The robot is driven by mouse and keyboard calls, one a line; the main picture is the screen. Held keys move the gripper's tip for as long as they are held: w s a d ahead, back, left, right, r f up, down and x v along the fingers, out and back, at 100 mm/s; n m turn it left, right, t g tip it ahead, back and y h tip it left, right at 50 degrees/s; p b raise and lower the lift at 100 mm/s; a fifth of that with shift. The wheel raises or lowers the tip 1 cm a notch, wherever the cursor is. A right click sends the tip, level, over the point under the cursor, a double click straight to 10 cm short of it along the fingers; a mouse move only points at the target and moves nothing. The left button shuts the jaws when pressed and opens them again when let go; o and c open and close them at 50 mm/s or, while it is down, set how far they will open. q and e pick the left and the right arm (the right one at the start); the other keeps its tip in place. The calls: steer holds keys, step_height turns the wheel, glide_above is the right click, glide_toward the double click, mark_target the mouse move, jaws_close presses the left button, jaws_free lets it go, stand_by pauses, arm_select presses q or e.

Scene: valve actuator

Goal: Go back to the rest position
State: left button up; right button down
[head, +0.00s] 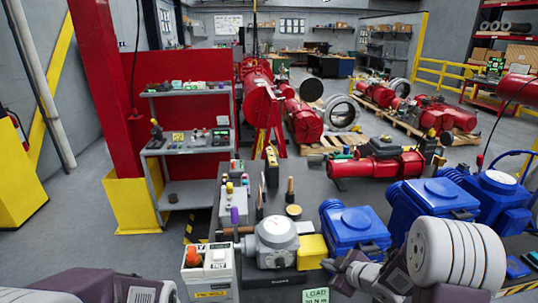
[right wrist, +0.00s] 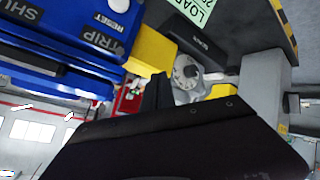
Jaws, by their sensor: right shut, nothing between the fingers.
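My right gripper (head: 332,268) comes in from the lower right in the head view, at the near edge of the workbench. It is shut and empty, just right of the grey and yellow valve actuator (head: 276,238) and below a blue actuator (head: 352,228). In the right wrist view, the dark gripper body (right wrist: 190,140) fills the lower middle and hides much behind it. My left arm shows only as links at the lower left of the head view; its gripper is not in view.
A "LOAD" sign (head: 316,296) is at the front edge. More blue units (head: 434,200) and a red actuator (head: 378,165) stand to the right and behind. A grey shelf (head: 190,140) stands at left.

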steer(key=s+a+r+m+g+h, duration=0.1)
steer(key=s+a+r+m+h, duration=0.2)
steer(key=s+r+m, duration=0.15)
steer(key=s+f+m+g, duration=0.2)
steer(key=s+m+g, duration=0.1)
steer(key=s, duration=0.5)
steer(key=s+f+m+g+h, duration=0.1)
steer(key=s+f+m+g, duration=0.2)
steer(key=s, duration=0.6)
steer(key=shift+s+d+f+m+g, duration=0.25)
steer(key=shift+f+m+g, duration=0.15)
steer(key=shift+g, duration=0.3)
steer(key=shift+w+d, duration=0.1)
stand_by(0.3)
